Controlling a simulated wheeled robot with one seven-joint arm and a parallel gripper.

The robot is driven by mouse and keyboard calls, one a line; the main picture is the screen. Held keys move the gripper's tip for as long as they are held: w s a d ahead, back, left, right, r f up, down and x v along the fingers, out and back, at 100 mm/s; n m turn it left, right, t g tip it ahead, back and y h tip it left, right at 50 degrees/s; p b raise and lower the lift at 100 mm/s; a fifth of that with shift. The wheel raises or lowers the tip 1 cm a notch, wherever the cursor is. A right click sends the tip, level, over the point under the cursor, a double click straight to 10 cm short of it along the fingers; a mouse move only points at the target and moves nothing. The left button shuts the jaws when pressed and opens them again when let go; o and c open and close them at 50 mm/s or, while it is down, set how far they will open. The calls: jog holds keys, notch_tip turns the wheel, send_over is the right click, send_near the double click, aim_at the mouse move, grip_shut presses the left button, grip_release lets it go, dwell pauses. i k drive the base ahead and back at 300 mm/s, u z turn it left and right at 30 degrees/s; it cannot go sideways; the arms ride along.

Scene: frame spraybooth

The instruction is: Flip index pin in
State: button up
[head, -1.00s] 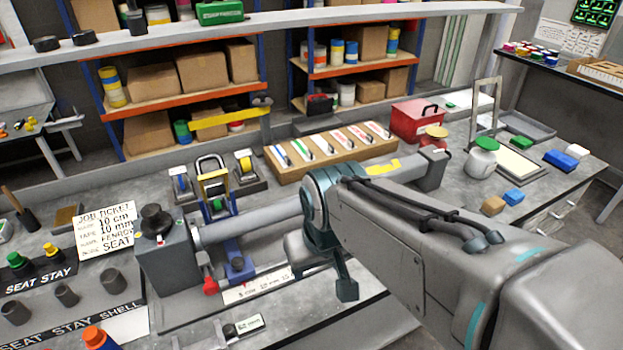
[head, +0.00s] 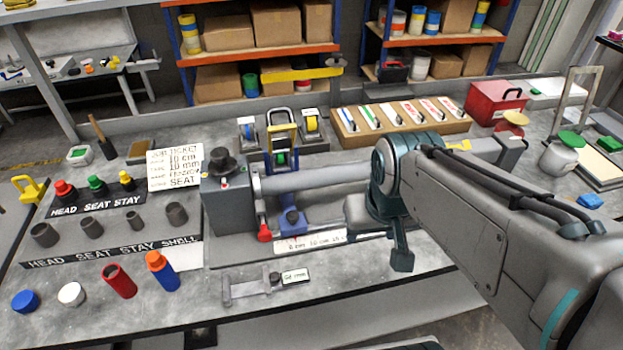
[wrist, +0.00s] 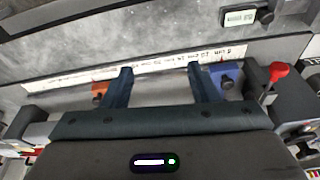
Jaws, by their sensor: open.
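A red-knobbed lever (head: 264,234), which looks like the index pin, hangs at the front of the grey headstock box (head: 226,197). In the wrist view the red knob (wrist: 279,70) is at the right, outside my fingers. In the head view my gripper (head: 402,258) is right of the lever, partly hidden by my arm.
A grey tube (head: 320,177) runs right from the headstock. A caliper-like gauge (head: 252,288) lies in front. A job ticket (head: 175,167) stands behind.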

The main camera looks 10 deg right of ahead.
aim_at(265, 236)
jog(key=u, duration=1.85)
jog(key=k, duration=1.05)
jog(key=z, duration=1.5)
